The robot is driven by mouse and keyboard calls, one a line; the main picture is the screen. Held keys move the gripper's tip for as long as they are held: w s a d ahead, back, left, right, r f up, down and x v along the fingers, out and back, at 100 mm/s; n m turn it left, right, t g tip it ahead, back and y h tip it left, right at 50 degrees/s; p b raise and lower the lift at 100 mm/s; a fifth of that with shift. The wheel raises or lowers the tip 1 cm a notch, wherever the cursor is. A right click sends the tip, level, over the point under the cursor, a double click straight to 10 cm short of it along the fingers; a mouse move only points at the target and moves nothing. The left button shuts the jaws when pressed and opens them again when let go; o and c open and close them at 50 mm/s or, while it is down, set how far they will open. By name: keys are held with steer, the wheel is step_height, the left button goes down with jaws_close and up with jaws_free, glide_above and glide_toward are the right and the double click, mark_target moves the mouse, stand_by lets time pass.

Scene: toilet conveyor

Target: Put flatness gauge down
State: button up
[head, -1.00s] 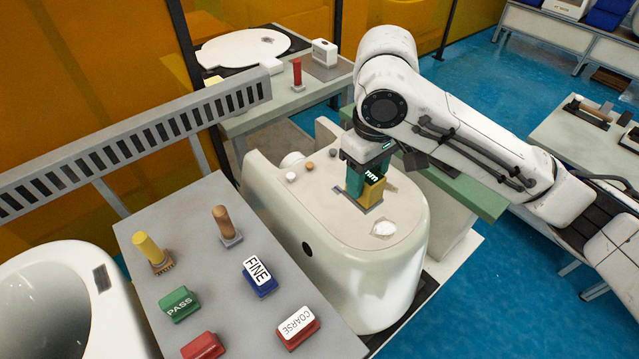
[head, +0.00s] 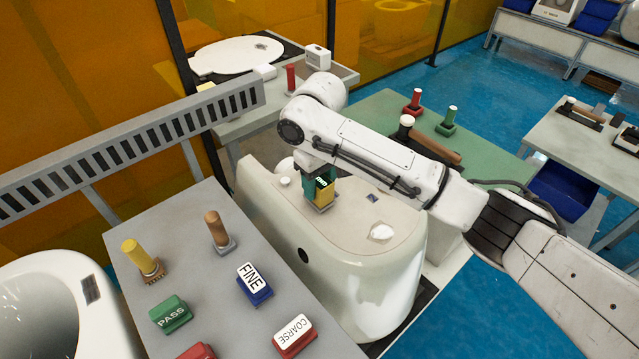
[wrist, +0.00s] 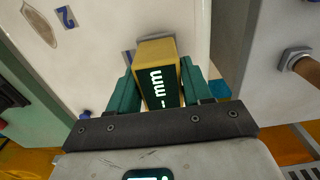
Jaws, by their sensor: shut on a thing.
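The flatness gauge (head: 326,191) is a small yellow block with a dark display reading "mm" and a grey foot. It also shows in the wrist view (wrist: 158,72). My gripper (head: 319,186) points down, its green fingers shut on the gauge's two sides. They hold it upright over the left part of the cream toilet body's flat top (head: 345,222). The gauge's foot is at or very near that surface; I cannot tell whether it touches. The gripper hides part of the gauge in the head view.
In front is a grey table (head: 195,265) with a yellow-handled stamp (head: 142,257), a brown-handled stamp (head: 218,229) and FINE (head: 254,282), COARSE (head: 295,336) and PASS (head: 171,313) blocks. A green table (head: 385,105) with handled tools stands behind. The toilet top's right part is mostly clear.

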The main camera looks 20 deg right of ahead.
mark_target(320, 180)
steer(key=shift+f, duration=0.4)
steer(key=o, duration=1.2)
steer(key=shift+f, duration=0.15)
steer(key=shift+o, duration=0.2)
step_height(320, 180, up, 12)
